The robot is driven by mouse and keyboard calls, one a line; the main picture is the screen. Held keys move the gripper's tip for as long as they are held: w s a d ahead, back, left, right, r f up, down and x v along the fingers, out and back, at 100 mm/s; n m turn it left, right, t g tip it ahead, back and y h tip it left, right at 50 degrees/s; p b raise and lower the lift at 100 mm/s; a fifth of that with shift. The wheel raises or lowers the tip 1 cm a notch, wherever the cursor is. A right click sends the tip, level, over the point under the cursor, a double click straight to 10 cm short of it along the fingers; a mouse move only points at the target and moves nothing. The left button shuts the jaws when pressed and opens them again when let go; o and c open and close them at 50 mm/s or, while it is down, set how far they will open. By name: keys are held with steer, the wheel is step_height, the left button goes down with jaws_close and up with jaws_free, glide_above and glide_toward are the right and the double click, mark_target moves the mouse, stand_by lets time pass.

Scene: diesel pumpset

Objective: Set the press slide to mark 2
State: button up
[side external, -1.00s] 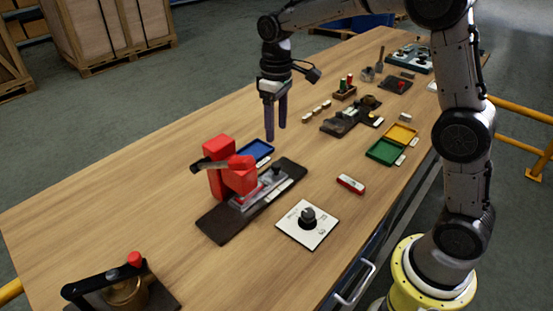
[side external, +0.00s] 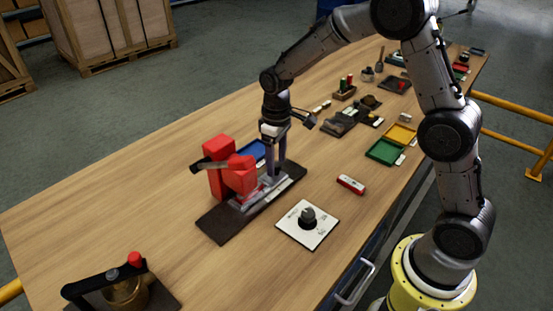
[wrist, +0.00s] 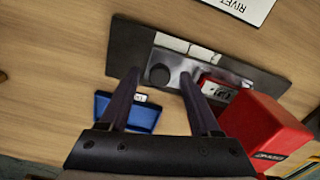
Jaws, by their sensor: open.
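The red press (side external: 232,170) stands on a dark base plate (side external: 222,224) and also shows in the wrist view (wrist: 265,130). A pale metal slide rail (side external: 248,200) runs along the base, with a red piece on it near the press. In the wrist view, a dark round knob (wrist: 160,75) sits at the rail's far end from the press. My gripper (side external: 274,172) is open over that end, fingers pointing down. In the wrist view its fingertips (wrist: 160,80) appear on either side of the knob; contact cannot be told. White label plates (wrist: 171,42) line the rail; their marks are unreadable.
A blue tray (side external: 252,151) lies just behind the rail. A white plate with a black dial (side external: 307,218) and a red-and-white item (side external: 351,184) lie in front. Green (side external: 385,152) and yellow trays are farther right. The left tabletop is mostly clear.

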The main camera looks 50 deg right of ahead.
jaws_close()
steer(key=shift+a+r, duration=0.1)
stand_by(1.2)
